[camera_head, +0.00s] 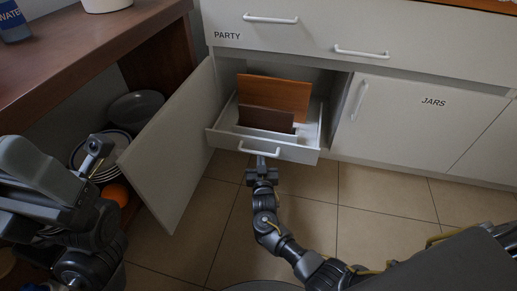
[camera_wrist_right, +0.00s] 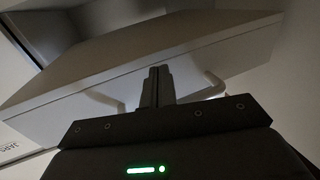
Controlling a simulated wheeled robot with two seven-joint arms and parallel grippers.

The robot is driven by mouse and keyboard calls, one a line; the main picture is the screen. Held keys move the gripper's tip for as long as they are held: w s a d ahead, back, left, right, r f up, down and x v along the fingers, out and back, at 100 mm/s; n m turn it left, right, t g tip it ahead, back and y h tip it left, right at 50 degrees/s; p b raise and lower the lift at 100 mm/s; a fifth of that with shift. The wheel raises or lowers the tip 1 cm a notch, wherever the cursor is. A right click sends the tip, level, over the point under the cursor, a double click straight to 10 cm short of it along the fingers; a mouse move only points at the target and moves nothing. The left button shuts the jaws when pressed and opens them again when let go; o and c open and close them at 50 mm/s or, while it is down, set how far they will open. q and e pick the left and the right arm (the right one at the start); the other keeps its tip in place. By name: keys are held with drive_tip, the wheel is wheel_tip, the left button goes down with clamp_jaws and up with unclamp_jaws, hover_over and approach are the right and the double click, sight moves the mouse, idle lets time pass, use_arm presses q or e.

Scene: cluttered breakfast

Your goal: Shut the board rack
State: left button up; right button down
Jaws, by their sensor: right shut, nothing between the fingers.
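The board rack (camera_head: 308,154) is a white pull-out drawer, standing out of the open cabinet below the PARTY drawer. An orange-brown board (camera_head: 280,95) and a darker brown board (camera_head: 265,119) stand in it. Its front has a white bar handle (camera_head: 259,152). My right gripper (camera_head: 262,163) is shut and empty, just in front of the rack front by the handle. In the right wrist view the shut fingers (camera_wrist_right: 157,78) point at the rack front (camera_wrist_right: 190,62), between the two ends of the handle; contact is unclear. My left gripper (camera_head: 98,148) is at the left, its fingers unclear.
The cabinet door (camera_head: 170,145) hangs open left of the rack. A wooden counter (camera_head: 80,45) with plates (camera_head: 105,160) and an orange (camera_head: 117,194) below it is at the left. The JARS door (camera_head: 400,120) is shut. Tiled floor (camera_head: 385,205) is clear at the right.

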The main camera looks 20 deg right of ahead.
drive_tip(key=shift+w+d, duration=0.25)
drive_tip(key=shift+w, duration=0.1)
drive_tip(key=shift+w+d+b, duration=0.3)
drive_tip(key=shift+w+d, duration=0.05)
drive_tip(key=shift+w, duration=0.15)
idle(0.4)
